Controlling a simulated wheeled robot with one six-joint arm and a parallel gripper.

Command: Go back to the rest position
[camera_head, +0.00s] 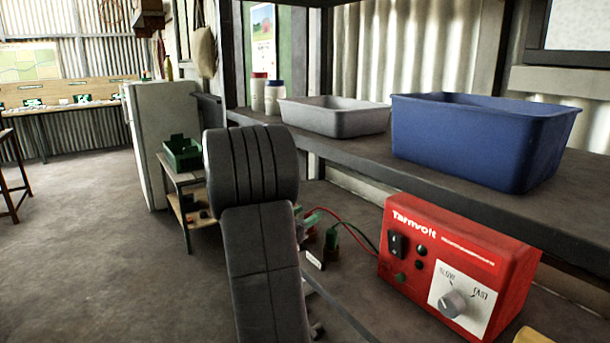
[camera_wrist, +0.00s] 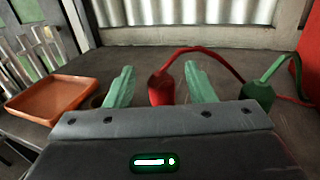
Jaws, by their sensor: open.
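My gripper (camera_wrist: 160,88) shows in the wrist view with its two pale green fingers spread apart. A red clamp (camera_wrist: 162,88) with a red cable stands on the bench, seen between the fingers; I cannot tell how far it is from them. A green clamp (camera_wrist: 258,94) with a green cable is to the right, outside the fingers. In the head view my dark arm fills the middle and hides most of the gripper. The green clamp (camera_head: 331,245) shows there just right of my arm. The red charger (camera_head: 455,265), marked Tarnvolt, stands further right.
A shelf (camera_head: 350,150) above the bench holds a grey tub (camera_head: 335,116), a blue tub (camera_head: 480,139) and two white bottles (camera_head: 273,98). In the wrist view an orange tray (camera_wrist: 58,94) lies left of the fingers. Open floor (camera_head: 100,250) is at left.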

